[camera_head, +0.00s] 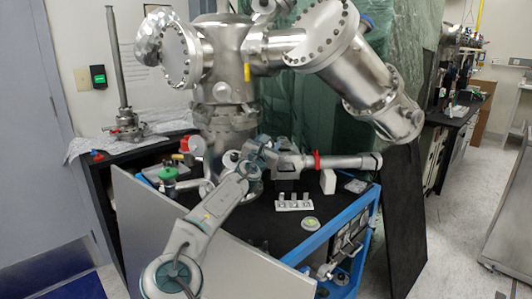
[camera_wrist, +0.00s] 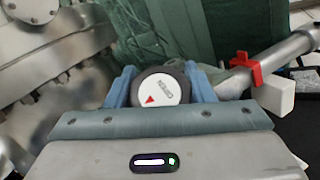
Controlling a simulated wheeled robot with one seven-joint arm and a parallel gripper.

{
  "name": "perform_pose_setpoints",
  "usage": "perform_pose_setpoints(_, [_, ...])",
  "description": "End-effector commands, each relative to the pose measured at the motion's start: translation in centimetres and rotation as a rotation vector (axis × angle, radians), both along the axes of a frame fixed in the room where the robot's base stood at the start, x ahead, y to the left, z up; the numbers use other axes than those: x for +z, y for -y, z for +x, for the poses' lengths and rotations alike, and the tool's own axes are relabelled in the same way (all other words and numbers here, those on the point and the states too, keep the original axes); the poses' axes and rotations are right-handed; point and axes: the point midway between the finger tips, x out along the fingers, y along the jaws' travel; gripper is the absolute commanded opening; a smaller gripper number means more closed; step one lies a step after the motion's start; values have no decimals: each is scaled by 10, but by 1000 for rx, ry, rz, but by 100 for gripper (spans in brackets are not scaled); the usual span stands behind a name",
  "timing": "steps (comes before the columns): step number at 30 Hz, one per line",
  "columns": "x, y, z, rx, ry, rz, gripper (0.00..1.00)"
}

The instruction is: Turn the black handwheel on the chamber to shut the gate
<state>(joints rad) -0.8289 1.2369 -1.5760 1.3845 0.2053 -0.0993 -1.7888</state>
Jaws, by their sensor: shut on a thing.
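The handwheel (camera_wrist: 160,87) shows in the wrist view as a round knob with a black rim and a white face. The face carries a red triangle and small dark lettering that I cannot read surely. The two blue fingers of my gripper (camera_wrist: 162,82) stand on either side of the rim and are shut on it. In the head view my gripper (camera_head: 262,154) is at the lower front of the steel chamber (camera_head: 226,65), and I cannot make out the handwheel there. The gate itself is hidden.
A steel tube with a red clamp (camera_head: 317,160) runs right from beside my gripper, with a white block (camera_head: 328,181) near its end. A blue-framed cart (camera_head: 368,225) with a black top stands below. A grey panel (camera_head: 150,225) stands at its front left.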

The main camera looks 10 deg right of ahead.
Motion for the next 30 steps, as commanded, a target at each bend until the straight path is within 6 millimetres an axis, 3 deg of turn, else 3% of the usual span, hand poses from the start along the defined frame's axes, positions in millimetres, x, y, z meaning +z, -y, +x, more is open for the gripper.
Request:
perform_pose_setpoints(18, [4,6,-4,-398,46,398,26])
perform_pose_setpoints(30, [-3,9,-7,-552,67,548,26])
